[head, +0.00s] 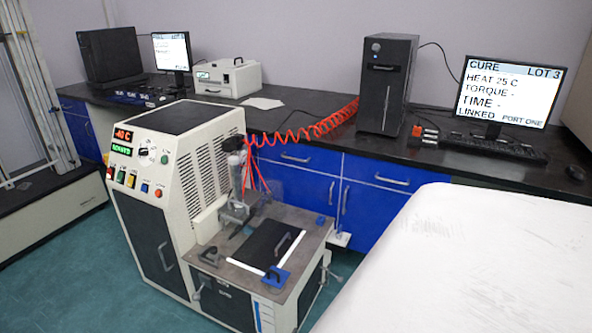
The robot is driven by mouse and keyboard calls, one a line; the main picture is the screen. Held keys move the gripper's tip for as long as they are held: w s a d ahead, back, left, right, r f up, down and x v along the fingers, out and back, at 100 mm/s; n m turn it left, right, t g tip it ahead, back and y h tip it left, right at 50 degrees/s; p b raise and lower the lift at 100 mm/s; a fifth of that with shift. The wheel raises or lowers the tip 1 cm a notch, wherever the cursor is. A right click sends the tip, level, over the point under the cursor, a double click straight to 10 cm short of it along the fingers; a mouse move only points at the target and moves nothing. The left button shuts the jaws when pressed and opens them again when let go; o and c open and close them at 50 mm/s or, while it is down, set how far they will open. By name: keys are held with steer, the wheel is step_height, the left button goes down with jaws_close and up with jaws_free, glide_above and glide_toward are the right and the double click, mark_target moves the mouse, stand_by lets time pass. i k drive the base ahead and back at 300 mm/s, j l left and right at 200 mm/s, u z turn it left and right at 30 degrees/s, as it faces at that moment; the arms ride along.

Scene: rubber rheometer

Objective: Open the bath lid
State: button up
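The bath lid is most likely the dark flat panel (262,240) on the low front deck of the white bath machine (150,165). It lies flat and looks closed, with white strips along its edges. A black bar handle (284,243) stands on it. A smaller black handle (208,254) sits on the deck to its left. A blue plate with a black knob (276,277) is at its near corner. A grey metal fixture (236,175) rises behind the panel, joined to red coiled hose. My gripper is not in view.
The machine's control panel (136,150) shows lit readouts. Red coiled hose (310,127) runs from the fixture toward the black tower (386,85) on the bench. Blue cabinets (300,185) stand behind the machine. Teal floor (75,270) is clear at the lower left.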

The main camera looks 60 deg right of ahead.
mark_target(265, 247)
steer(key=z, duration=1.25)
steer(key=i+z, duration=0.25)
steer(key=i, duration=0.55)
